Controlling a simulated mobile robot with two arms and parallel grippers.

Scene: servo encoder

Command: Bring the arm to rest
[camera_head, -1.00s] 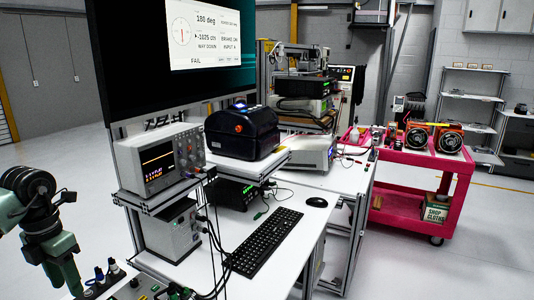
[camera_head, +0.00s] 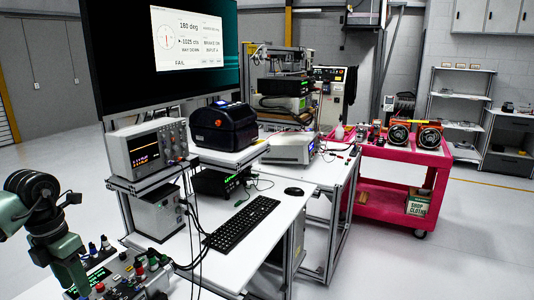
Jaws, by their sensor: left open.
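My left arm comes in at the left edge in dark green and black. Its gripper (camera_head: 74,279) points down at the bottom left, over the left end of a control box (camera_head: 120,284) with coloured knobs and a small green display. The fingers are seen nearly edge-on, with nothing visible between them; whether they touch the box I cannot tell. My right gripper is out of view. A large screen (camera_head: 130,50) shows a dial, "180 deg", "1025 cts", "BRAKE ON" and "FAIL".
The white bench (camera_head: 270,235) holds an oscilloscope (camera_head: 147,148), a dark blue device (camera_head: 223,126), a keyboard (camera_head: 242,222) and a mouse (camera_head: 294,191). Cables hang beside the keyboard. A pink cart (camera_head: 385,180) stands at the right; the floor (camera_head: 450,240) in front of it is clear.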

